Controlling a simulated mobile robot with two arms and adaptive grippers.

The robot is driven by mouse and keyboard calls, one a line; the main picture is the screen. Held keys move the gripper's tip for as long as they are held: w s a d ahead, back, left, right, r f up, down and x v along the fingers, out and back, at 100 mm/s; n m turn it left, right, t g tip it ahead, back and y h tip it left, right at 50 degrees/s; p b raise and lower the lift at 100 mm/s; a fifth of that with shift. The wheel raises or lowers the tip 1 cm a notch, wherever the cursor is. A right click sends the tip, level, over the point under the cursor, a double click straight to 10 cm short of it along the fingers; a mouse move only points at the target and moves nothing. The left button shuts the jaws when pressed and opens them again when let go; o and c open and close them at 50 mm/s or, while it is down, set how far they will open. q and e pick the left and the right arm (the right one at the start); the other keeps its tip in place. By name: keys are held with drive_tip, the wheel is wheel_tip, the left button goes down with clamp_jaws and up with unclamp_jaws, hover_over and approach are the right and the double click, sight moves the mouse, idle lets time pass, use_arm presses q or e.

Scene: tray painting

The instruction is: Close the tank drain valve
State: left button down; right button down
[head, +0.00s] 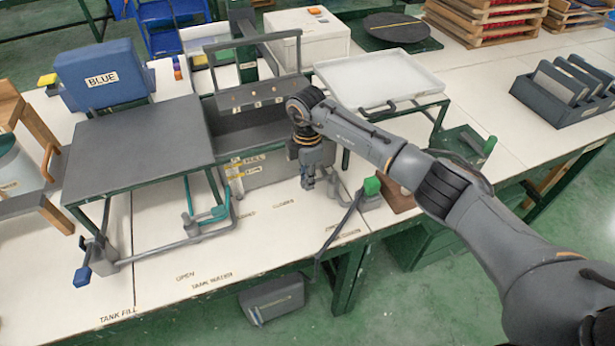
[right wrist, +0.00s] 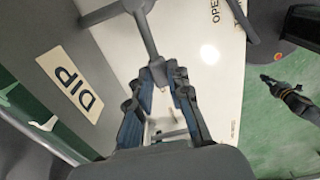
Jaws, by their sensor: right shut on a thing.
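The grey tank (head: 265,172) stands on the bench with a level scale marked FULL on its front. My right gripper (head: 308,184) points down at the tank's front right corner. In the right wrist view my right gripper (right wrist: 165,85) is shut on the end of a grey lever (right wrist: 146,35), which runs up to a round hub. I take this lever for the drain valve handle; the fingers and arm hide much of it in the head view. An OPEN mark shows on the bench beside it in the right wrist view. My left gripper is not in view.
A dark pipe (head: 335,232) runs down over the bench's front edge, beside a green-topped block (head: 372,186). A grey container (head: 272,301) is on the floor below. A blue-handled lever (head: 82,276) is at left. A white tray (head: 415,72) stands behind my arm.

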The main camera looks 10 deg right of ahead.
drive_tip(key=shift+w, duration=0.1)
drive_tip(key=c, duration=1.2)
unclamp_jaws()
wheel_tip(320, 180, up, 12)
